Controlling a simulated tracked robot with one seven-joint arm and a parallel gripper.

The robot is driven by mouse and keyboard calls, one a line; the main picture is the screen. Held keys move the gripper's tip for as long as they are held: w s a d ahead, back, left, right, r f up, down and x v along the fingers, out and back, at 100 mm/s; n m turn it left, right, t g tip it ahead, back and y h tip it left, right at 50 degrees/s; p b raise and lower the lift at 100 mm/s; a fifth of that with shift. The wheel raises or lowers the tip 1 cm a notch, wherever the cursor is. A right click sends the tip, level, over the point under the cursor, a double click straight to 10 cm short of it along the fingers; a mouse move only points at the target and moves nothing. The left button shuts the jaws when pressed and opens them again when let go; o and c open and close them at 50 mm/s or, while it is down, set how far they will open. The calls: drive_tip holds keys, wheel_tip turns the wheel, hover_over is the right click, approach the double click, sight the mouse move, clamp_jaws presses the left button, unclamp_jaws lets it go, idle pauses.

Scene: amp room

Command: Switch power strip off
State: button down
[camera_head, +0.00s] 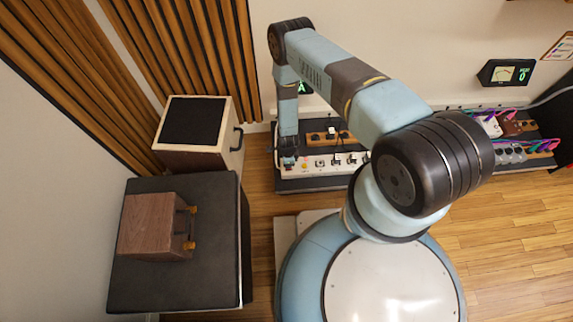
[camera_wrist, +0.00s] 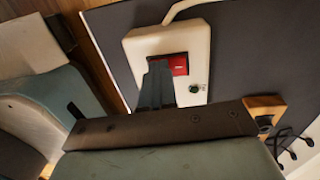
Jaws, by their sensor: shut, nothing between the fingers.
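The power strip is a long white block (camera_head: 325,162) on the dark board beyond my base, with several plugs along it. In the wrist view, one end of the white power strip (camera_wrist: 143,48) shows close up. It carries a red rocker switch (camera_wrist: 181,64) and a small round greenish part (camera_wrist: 196,89). My gripper (camera_wrist: 159,66) is shut and empty, its fingertips over the left part of the switch. I cannot tell whether they touch it. The fingers hide part of the switch. In the head view, my gripper (camera_head: 289,153) is at the left end of the strip.
A wooden block strip (camera_head: 318,138) lies behind the white strip. Pedals with coloured cables (camera_head: 512,150) are at the right. A black-topped cabinet (camera_head: 195,121) and a dark stand (camera_head: 175,282) bearing a wooden box (camera_head: 150,225) are on the left. Wooden floor at right is clear.

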drive_tip(key=shift+w+d, duration=0.2)
drive_tip(key=shift+w, duration=0.8)
drive_tip(key=r, duration=0.2)
drive_tip(key=s+r, duration=0.1)
drive_tip(key=r, duration=0.1)
drive_tip(key=shift+s+a, duration=0.15)
drive_tip(key=shift+s, duration=0.05)
wheel_tip(320, 180, up, 10)
drive_tip(key=shift+w, duration=0.1)
drive_tip(key=shift+w+a, duration=0.1)
drive_tip(key=shift+w, duration=0.35)
drive_tip(key=f, duration=0.4)
drive_tip(key=s+f, duration=0.1)
drive_tip(key=f, duration=0.9)
drive_tip(key=shift+s, duration=0.35)
